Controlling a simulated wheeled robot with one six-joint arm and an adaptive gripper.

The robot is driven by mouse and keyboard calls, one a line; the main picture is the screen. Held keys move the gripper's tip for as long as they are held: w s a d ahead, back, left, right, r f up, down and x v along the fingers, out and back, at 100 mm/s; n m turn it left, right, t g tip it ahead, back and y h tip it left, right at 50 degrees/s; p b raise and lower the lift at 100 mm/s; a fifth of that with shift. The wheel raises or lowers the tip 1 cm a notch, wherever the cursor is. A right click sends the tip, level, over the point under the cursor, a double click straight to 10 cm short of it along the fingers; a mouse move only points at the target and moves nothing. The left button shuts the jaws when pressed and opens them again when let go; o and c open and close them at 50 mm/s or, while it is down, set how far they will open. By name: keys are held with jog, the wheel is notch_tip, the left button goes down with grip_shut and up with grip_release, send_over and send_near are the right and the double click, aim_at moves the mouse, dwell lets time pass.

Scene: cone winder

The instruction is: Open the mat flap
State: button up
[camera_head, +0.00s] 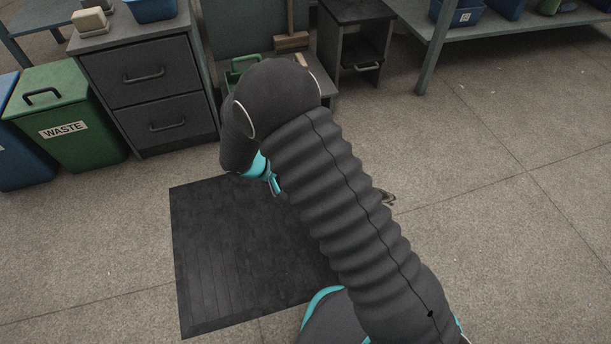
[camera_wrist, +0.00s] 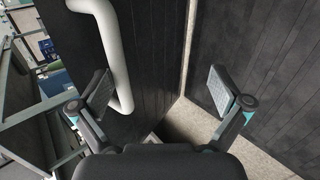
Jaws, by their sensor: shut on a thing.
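The dark ribbed mat (camera_head: 225,255) lies on the floor, its right part hidden behind my arm. In the wrist view, a dark ribbed panel with a pale bent bar on it (camera_wrist: 112,45), seemingly the mat flap (camera_wrist: 152,55), fills the left and middle. Another dark ribbed surface (camera_wrist: 255,45) is on the right, beyond a pale strip. My gripper (camera_wrist: 160,92) is shut on the flap, though its finger pads look well apart. The left pad is beside the bar's lower end. The exact contact is unclear. In the head view, my arm hides the fingers.
A grey drawer cabinet (camera_head: 150,85) and a green waste bin (camera_head: 70,115) stand behind the mat at left. A small dark stand (camera_head: 357,45) and a bench (camera_head: 500,35) are at the back. The floor (camera_head: 510,220) on the right is clear.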

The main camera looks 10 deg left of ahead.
jog(key=shift+s+a+r, duration=0.15)
jog(key=shift+a+r, duration=0.1)
jog(key=shift+r, duration=0.2)
jog(key=shift+s+a+r, duration=0.1)
jog(key=shift+a+r, duration=0.1)
jog(key=shift+r, duration=0.2)
jog(key=c, duration=0.5)
jog(key=v, duration=0.9)
jog(key=shift+d+r, duration=0.15)
jog(key=shift+r, duration=0.25)
jog(key=shift+c, duration=0.5)
jog(key=s+d+n+g+y+p, duration=0.1)
jog(key=s+d+n+g+y, duration=0.1)
jog(key=s+d+n+g, duration=0.3)
jog(key=s+d+r+m+t+y+p, duration=0.2)
jog(key=s+d+r+m+p, duration=0.1)
jog(key=d+r, duration=0.7)
jog(key=s+d+r+m+t+y+p, duration=0.2)
jog(key=s+d+r+m+p, duration=0.1)
jog(key=d+r, duration=0.7)
jog(key=s+d+r+m+t+y+p, duration=0.2)
jog(key=s+d+r+m+p, duration=0.2)
jog(key=d+r, duration=0.6)
notch_tip(320, 180, up, 6)
jog(key=shift+s+r+m+y, duration=0.1)
jog(key=shift+s+m+y, duration=0.3)
jog(key=shift+s, duration=0.6)
